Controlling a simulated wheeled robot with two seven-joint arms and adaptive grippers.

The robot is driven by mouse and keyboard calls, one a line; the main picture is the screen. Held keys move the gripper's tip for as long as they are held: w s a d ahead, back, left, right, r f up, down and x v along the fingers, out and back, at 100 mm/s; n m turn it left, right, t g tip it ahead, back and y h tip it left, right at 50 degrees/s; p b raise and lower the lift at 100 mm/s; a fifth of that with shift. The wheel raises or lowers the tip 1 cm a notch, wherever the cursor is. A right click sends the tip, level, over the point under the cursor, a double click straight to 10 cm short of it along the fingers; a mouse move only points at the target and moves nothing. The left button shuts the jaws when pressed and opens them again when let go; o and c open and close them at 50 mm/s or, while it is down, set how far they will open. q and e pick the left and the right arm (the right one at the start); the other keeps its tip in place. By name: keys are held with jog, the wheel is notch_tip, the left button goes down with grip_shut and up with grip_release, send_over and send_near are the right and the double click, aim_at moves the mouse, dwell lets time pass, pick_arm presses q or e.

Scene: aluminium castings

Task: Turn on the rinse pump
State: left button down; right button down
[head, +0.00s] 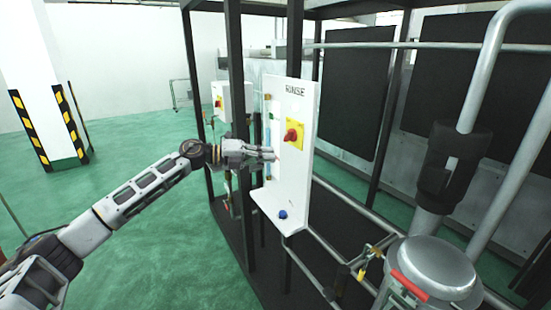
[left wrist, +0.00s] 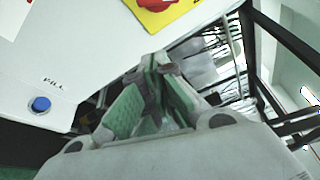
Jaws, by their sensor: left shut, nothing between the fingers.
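The white panel marked RINSE (head: 298,190) stands upright on the dark frame. It carries a red rotary knob (head: 291,135) on a yellow plate (head: 299,126) and a blue button (head: 282,214) near its bottom. My left gripper (head: 274,153) is shut and empty, just left of and a little below the knob. I cannot tell whether it touches the panel. In the left wrist view the yellow plate (left wrist: 166,3) is cut by the top edge, and the blue button (left wrist: 40,104), marked FILL, is at the left. My right gripper is not in view.
Dark frame posts (head: 238,120) stand close to my left arm. A metal vessel (head: 435,265) with a red-handled valve (head: 408,284) is at the lower right, with thick pipes above it. A smaller white panel (head: 230,100) is behind. Open green floor lies left.

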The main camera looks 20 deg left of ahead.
pick_arm(q)
jog(key=shift+v, duration=1.05)
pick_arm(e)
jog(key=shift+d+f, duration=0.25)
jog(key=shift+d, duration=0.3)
pick_arm(q)
jog(key=shift+r, duration=0.1)
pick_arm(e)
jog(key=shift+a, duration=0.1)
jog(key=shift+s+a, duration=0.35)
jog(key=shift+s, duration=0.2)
